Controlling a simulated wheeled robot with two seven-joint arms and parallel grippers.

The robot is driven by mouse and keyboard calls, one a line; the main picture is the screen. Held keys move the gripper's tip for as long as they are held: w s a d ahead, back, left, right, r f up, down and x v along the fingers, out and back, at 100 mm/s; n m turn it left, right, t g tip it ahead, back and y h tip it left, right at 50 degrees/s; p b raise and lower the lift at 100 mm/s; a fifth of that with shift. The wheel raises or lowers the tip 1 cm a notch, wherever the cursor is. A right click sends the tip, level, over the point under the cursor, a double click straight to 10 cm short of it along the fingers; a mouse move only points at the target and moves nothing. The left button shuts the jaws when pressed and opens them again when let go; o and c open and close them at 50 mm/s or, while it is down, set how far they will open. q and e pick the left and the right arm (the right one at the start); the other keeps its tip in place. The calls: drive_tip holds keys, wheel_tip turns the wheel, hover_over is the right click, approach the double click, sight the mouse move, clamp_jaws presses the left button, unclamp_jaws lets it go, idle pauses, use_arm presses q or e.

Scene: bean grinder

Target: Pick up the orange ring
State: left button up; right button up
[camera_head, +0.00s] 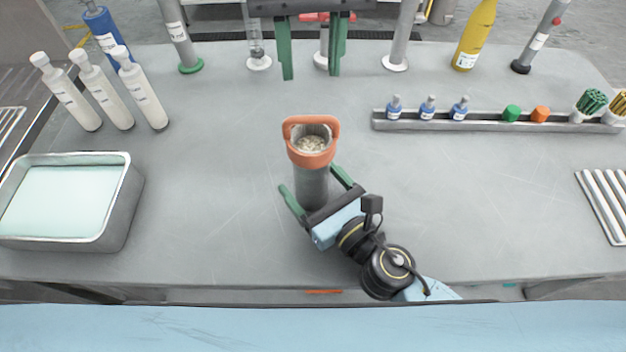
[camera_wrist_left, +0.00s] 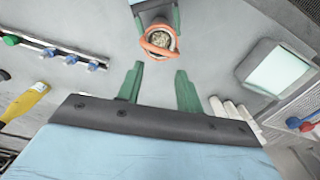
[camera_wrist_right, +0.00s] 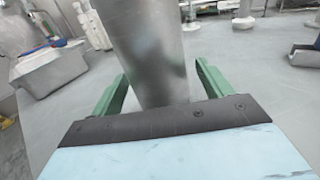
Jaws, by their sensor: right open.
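The ring also shows in the left wrist view (camera_wrist_left: 159,49). My left gripper (camera_head: 311,76) is open and empty, beyond and above the ring, with its fingers pointing down. In the left wrist view the ring lies beyond the gap between its fingertips (camera_wrist_left: 159,68). My right gripper (camera_head: 309,178) is open, its fingers on either side of the cylinder below the ring. The right wrist view shows the cylinder between them (camera_wrist_right: 150,60).
A metal tray (camera_head: 122,205) with pale contents is at the left. Several white bottles (camera_head: 145,95) stand behind it. A grey rack (camera_head: 470,125) with small bottles and blocks is at the right. The table around the cylinder is clear.

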sight(311, 123)
use_arm(q)
drive_tip(key=shift+o, duration=0.4)
use_arm(e)
drive_tip(key=c, duration=1.3)
use_arm(q)
drive_tip(key=o, duration=0.5)
drive_tip(key=shift+n, duration=0.4)
drive_tip(key=shift+c, duration=0.2)
use_arm(e)
drive_tip(key=shift+o, duration=0.2)
use_arm(q)
drive_tip(key=o, duration=0.5)
drive_tip(key=shift+a+f+n, duration=0.1)
drive_tip(key=shift+f+n, duration=0.15)
drive_tip(key=shift+n, duration=0.95)
drive_tip(key=shift+o, duration=0.6)
drive_tip(key=n, duration=0.4)
drive_tip(key=shift+a+f, duration=0.15)
drive_tip(key=shift+f, duration=0.15)
wheel_tip(311, 123, down, 7)
drive_tip(key=shift+r, duration=0.2)
drive_tip(key=shift+d+f, duration=0.15)
drive_tip(key=shift+f, duration=1.2)
drive_tip(key=shift+d+f, duration=0.1)
drive_tip(key=shift+f, duration=1.2)
